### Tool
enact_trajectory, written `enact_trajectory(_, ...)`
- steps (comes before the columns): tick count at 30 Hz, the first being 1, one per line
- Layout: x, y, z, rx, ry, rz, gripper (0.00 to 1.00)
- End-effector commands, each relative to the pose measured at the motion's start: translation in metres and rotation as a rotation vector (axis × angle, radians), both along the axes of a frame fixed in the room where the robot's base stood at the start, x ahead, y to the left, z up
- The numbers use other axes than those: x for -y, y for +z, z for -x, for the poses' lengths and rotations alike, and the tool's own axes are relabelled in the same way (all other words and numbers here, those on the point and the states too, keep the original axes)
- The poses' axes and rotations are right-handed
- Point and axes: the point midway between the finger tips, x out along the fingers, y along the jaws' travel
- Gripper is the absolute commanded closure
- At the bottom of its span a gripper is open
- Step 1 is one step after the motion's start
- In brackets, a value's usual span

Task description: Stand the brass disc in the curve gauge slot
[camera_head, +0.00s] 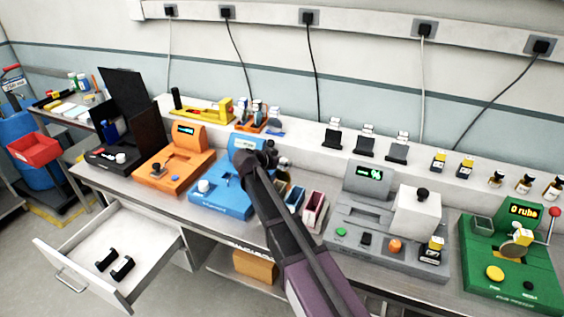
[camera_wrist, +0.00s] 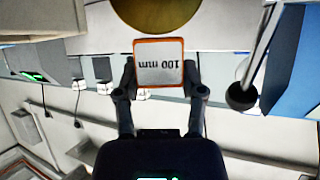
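In the wrist view, the brass disc (camera_wrist: 178,12) shows partly at the top edge, beyond a white square tag with an orange border marked "100 mm" (camera_wrist: 160,62). My gripper (camera_wrist: 161,75) has one finger on each side of this tag and appears shut on it. The disc seems joined to the tag, and much of it is cut off by the frame. In the head view, my gripper (camera_head: 283,163) is near the right side of the blue module (camera_head: 222,200), mostly hidden by my arm. I cannot clearly make out the curve gauge slot.
An orange module (camera_head: 160,175) and a black one stand left of the blue module. A grey module (camera_head: 385,240) and a green module (camera_head: 510,265) stand to the right. The green one bears another brass-coloured disc (camera_head: 522,237). An open drawer (camera_head: 150,250) juts out front left.

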Motion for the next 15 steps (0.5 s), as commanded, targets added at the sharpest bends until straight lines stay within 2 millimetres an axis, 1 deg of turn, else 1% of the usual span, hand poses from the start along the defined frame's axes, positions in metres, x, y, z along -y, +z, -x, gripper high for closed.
enact_trajectory(1, 0.0001, 0.0003, -0.0001, 0.0, 0.0, 0.0, 0.29)
enact_trajectory(2, 0.0, 0.0003, 0.0, 0.0, 0.0, 0.0, 0.2)
enact_trajectory(3, 0.0001, 0.0003, -0.0001, 0.0, 0.0, 0.0, 0.15)
enact_trajectory(15, 0.0003, 0.0007, -0.0002, 0.0, 0.0, 0.0, 0.15)
